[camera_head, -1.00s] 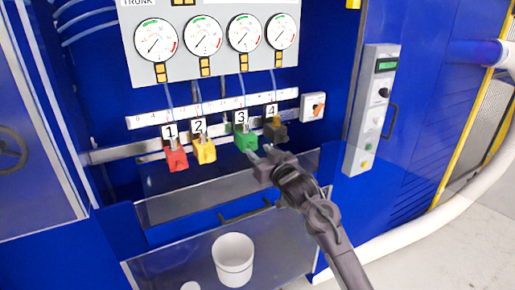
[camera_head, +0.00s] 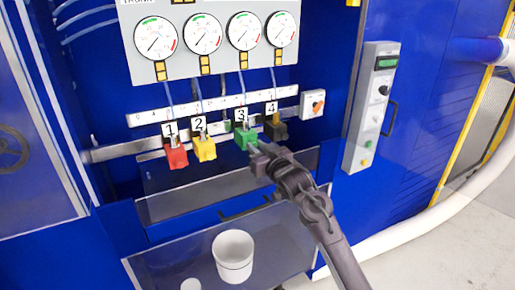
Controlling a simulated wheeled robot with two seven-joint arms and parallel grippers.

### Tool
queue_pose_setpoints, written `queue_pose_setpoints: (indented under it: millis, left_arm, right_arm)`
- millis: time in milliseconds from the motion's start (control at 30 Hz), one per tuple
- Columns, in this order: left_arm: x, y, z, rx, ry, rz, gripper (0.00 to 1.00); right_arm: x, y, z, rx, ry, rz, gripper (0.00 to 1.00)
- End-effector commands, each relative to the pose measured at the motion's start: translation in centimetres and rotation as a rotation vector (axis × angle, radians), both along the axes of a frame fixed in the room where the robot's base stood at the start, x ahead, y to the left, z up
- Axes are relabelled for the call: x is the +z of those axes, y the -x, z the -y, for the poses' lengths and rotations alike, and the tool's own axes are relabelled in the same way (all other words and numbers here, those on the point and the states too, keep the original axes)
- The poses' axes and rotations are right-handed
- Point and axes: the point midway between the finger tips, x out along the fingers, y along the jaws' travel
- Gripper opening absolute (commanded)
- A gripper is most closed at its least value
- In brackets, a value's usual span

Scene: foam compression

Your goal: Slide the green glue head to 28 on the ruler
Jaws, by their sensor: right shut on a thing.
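The green glue head (camera_head: 243,138), under the label 3, hangs on the metal rail between the yellow head and the dark head. My right gripper (camera_head: 255,148) reaches in from the lower right and is shut on the lower right part of the green head, which its fingers partly hide. The white ruler strip (camera_head: 150,117) runs along behind and above the heads; its numbers are too small to read here. My left gripper is not in view.
The red head (camera_head: 175,155) and yellow head (camera_head: 204,149) sit to the left on the rail. The dark head (camera_head: 275,129) is close on the right of the green one. A white bucket (camera_head: 233,258) stands below. Gauges (camera_head: 204,35) are above.

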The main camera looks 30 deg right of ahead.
Motion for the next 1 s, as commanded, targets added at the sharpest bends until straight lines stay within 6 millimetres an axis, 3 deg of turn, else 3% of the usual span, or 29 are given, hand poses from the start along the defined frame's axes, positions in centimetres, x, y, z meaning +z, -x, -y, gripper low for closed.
queue_pose_setpoints:
  millis: [200, 433, 467, 600, 867, 1000]
  left_arm:
    - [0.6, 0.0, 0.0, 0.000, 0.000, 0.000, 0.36]
    - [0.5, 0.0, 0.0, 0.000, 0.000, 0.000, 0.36]
    - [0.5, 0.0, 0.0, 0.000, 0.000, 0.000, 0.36]
    - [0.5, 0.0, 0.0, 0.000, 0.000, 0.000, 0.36]
    - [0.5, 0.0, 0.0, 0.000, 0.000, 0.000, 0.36]
    - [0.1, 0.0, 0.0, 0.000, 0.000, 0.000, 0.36]
  right_arm:
    - [0.1, 0.0, -1.6, 0.002, -0.002, -0.001, 0.00]
    - [0.0, 0.0, -1.6, 0.001, 0.000, 0.000, 0.00]
    - [0.0, 0.0, -1.6, 0.001, 0.000, 0.000, 0.25]
    - [0.0, 0.0, -1.5, 0.001, 0.000, 0.000, 0.42]
    - [0.0, 0.1, -1.5, 0.000, 0.000, 0.000, 0.42]
    - [-0.3, 1.1, -1.5, 0.001, 0.001, -0.002, 0.42]
